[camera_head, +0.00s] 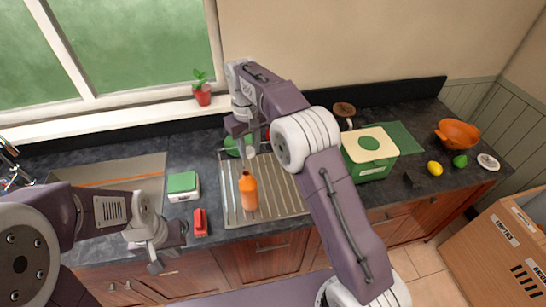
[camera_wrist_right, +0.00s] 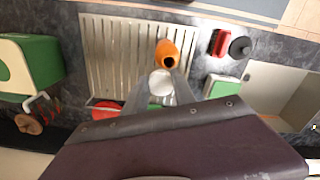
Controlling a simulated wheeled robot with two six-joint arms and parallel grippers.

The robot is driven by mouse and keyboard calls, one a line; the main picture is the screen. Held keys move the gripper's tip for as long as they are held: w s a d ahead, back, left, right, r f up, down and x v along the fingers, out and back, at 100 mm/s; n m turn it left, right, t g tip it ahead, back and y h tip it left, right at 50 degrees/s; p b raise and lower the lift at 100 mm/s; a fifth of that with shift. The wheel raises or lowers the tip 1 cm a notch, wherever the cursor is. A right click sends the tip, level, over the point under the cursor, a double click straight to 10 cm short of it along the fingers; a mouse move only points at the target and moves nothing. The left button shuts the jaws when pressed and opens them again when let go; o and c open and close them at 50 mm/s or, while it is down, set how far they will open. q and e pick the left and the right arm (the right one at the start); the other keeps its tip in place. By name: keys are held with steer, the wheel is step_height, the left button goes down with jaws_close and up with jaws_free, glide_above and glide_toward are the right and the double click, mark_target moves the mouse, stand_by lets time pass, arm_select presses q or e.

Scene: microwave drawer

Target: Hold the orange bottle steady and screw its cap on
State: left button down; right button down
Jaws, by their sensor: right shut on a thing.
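The orange bottle (camera_head: 248,192) stands upright on the ribbed metal drainboard, and in the right wrist view its dark open mouth shows at the top of the bottle (camera_wrist_right: 166,52). My right gripper (camera_head: 249,147) is above and behind the bottle. In the right wrist view my right gripper (camera_wrist_right: 160,92) is shut on a round white cap (camera_wrist_right: 160,82), apart from the bottle's mouth. My left gripper (camera_head: 168,249) is at the counter's front edge, left of the bottle and away from it. Its fingers are spread and empty.
The drainboard (camera_head: 286,192) is mostly bare around the bottle. A red object (camera_head: 200,222) and a green-topped white box (camera_head: 183,186) stand left of it, the sink (camera_head: 110,170) further left. A green box (camera_head: 369,152) stands right, with fruit and an orange bowl (camera_head: 459,133) beyond.

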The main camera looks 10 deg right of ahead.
mark_target(248, 175)
steer(key=shift+s+a+f, duration=0.3)
steer(key=shift+a+f, duration=0.2)
steer(key=shift+a, duration=0.05)
steer(key=shift+s+a+n, duration=0.3)
steer(key=shift+s, duration=0.05)
steer(key=shift+w+f, duration=0.1)
steer(key=shift+f, duration=1.9)
